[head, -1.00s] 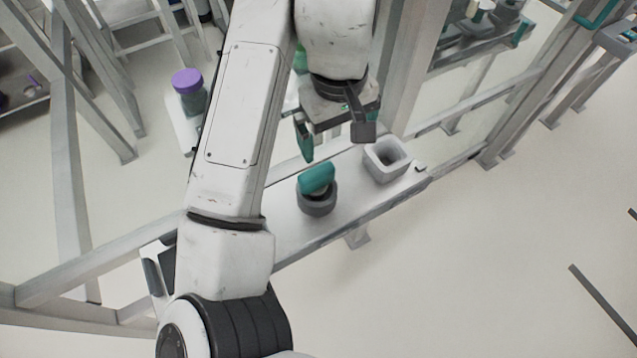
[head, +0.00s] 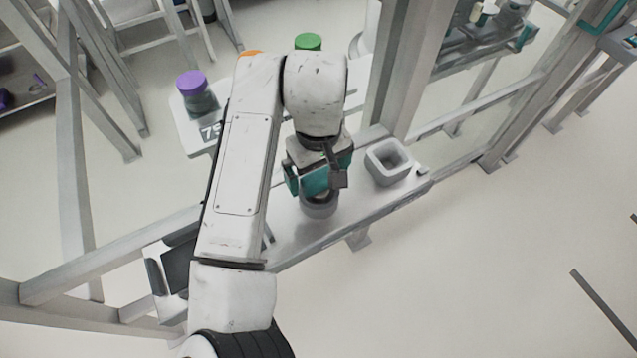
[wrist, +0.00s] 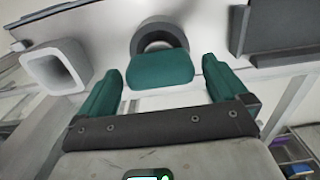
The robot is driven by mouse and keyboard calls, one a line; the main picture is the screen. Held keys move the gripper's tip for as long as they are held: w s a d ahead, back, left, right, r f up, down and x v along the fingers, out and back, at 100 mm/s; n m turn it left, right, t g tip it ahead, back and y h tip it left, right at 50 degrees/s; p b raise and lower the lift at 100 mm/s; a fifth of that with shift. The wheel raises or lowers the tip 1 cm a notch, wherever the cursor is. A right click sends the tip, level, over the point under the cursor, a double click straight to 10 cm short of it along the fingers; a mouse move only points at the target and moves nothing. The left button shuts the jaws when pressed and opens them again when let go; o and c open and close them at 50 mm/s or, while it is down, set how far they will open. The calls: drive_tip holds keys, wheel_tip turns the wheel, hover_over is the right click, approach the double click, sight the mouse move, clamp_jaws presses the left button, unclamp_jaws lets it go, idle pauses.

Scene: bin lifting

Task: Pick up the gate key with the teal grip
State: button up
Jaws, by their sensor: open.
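The gate key's teal grip (wrist: 160,69) is a rounded block, standing in a round grey holder (head: 319,208) on the narrow shelf. The holder's dark ring (wrist: 160,34) also shows in the wrist view. The key's lower part is hidden. My gripper (wrist: 164,66) is open, with one teal-padded finger on each side of the grip in the wrist view. A gap shows on both sides; I cannot tell how deep the grip sits between the fingertips. In the head view my gripper (head: 315,184) is right above the holder and partly covers the grip.
A square grey hollow block (head: 388,163) stands on the shelf (head: 290,236) to the right. Frame posts (head: 405,65) rise behind it. A purple-lidded jar (head: 193,92) and a green lid (head: 308,41) are farther back. A dark panel (wrist: 283,30) is at the wrist view's upper right.

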drive_tip(key=shift+f, duration=0.5)
drive_tip(key=shift+r, duration=0.1)
drive_tip(key=c, duration=1.4)
